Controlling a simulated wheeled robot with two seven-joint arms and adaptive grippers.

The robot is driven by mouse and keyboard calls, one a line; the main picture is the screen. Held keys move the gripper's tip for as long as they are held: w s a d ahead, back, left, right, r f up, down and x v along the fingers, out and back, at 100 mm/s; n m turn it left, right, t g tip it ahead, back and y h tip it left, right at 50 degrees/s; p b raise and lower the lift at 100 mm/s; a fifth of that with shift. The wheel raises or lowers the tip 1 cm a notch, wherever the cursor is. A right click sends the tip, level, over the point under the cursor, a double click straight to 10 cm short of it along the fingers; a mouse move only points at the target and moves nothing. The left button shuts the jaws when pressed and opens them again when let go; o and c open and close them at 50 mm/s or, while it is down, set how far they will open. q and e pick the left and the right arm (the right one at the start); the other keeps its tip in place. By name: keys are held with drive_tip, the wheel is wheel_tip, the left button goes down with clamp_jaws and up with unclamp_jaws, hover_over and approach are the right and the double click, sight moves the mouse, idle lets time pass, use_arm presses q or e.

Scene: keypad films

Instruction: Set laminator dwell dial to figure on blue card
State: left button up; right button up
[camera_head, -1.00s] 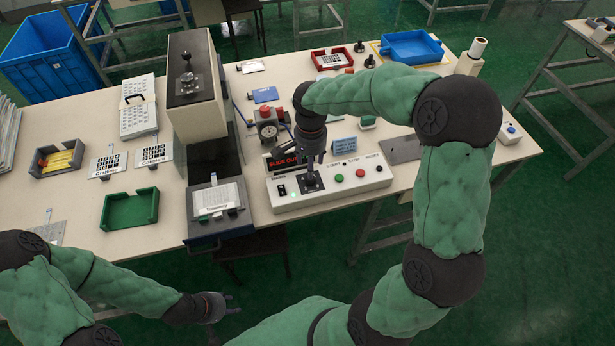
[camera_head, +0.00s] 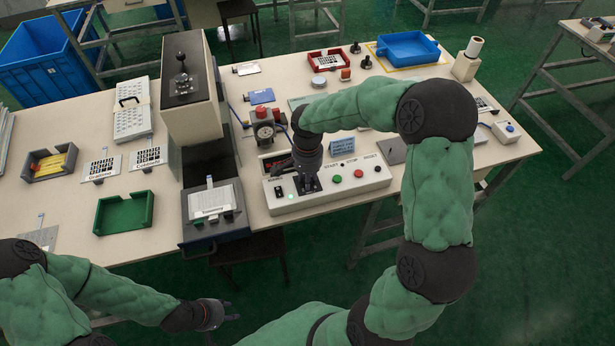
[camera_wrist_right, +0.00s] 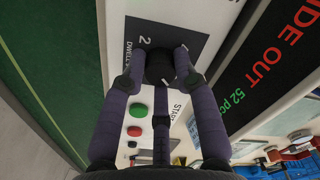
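The dwell dial is a black knob (camera_wrist_right: 160,66) on a dark plate marked "2" and "DWELL" in the right wrist view. It sits at the left part of the white control panel (camera_head: 362,187). My right gripper (camera_head: 308,188) is down at the dial. In the right wrist view its purple fingers (camera_wrist_right: 161,68) close around the knob and appear to touch its sides. My left gripper (camera_head: 231,310) hangs empty in front of the table, fingers apart.
Green and red buttons (camera_head: 359,173) lie right of the dial. A display (camera_wrist_right: 270,65) reads "...IDE OUT" and "52 pcs". Left of the panel stands the laminator (camera_head: 194,110) with a tray holding a card.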

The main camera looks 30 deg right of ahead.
drive_tip(key=shift+n, duration=0.3)
clamp_jaws()
drive_tip(key=n+p, duration=0.2)
drive_tip(key=n, duration=0.1)
drive_tip(key=n+p, duration=0.2)
drive_tip(key=n, duration=0.3)
drive_tip(key=n+p, duration=0.2)
drive_tip(key=n, duration=0.3)
drive_tip(key=shift+p, duration=0.4)
drive_tip(key=shift+n+p, duration=0.85)
drive_tip(key=shift+n, duration=1.25)
drive_tip(key=o, duration=1)
unclamp_jaws()
drive_tip(key=shift+o, duration=0.2)
